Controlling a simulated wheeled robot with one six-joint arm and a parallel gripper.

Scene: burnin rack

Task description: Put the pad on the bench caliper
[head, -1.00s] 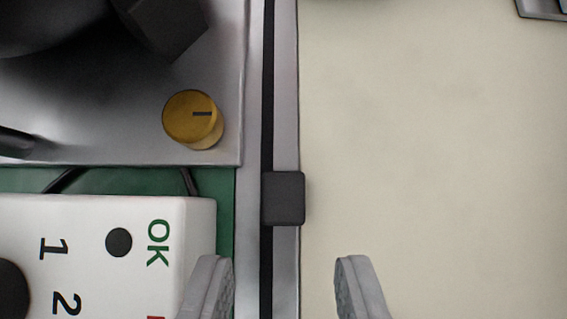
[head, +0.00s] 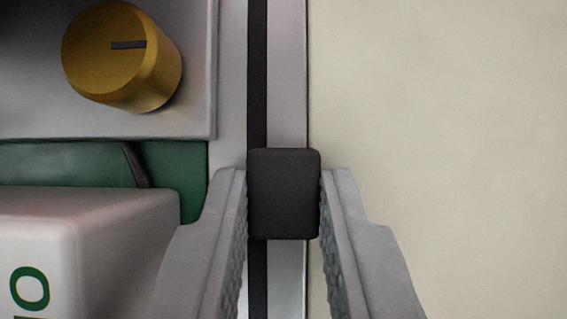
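A small dark rounded block (head: 284,195) sits over the black slot of a silver rail (head: 288,80). I cannot tell whether this block is the pad or a slider on the rail. My gripper (head: 284,200) has one finger on each side of the block. Both fingers meet its sides with no clear gap, so it looks shut on the block. Nothing in view is clearly recognisable as a bench caliper.
A brass knob (head: 115,60) with a dark mark stands on a grey metal plate (head: 190,110) at upper left. A white box (head: 110,230) with green lettering is close to my left finger. Green surface (head: 60,165) shows between them. The cream surface (head: 450,130) at right is clear.

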